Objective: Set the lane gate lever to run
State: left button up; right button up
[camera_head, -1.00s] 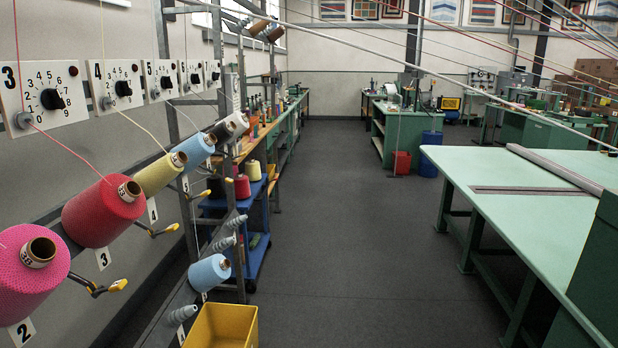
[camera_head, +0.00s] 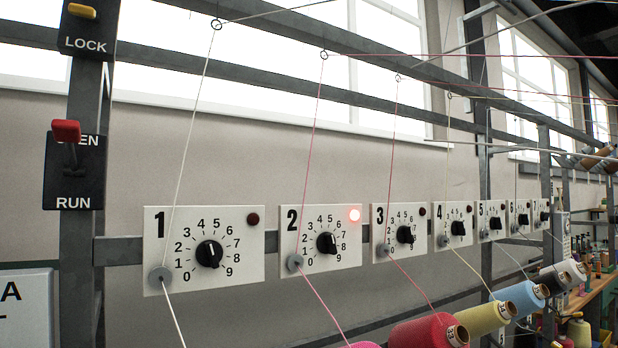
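The lane gate lever (camera_head: 66,131) has a red handle on a dark plate (camera_head: 73,190) on the grey upright at the left. The plate reads RUN at the bottom. A word ending in "EN" shows at the top, its start covered by the red handle. The lever points up, at that upper word and away from RUN. Neither of my grippers is in view.
Above is a LOCK plate (camera_head: 86,45) with a yellow handle (camera_head: 82,11). Numbered dial panels run right along the rail; the red lamp (camera_head: 354,215) on panel 2 is lit. Yarn strands cross in front of the panels. Yarn cones, such as the red one (camera_head: 430,332), sit lower right.

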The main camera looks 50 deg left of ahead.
aim_at(68, 131)
jog(key=k+j+u, duration=0.45)
jog(key=j, duration=0.2)
jog(key=u, duration=1.4)
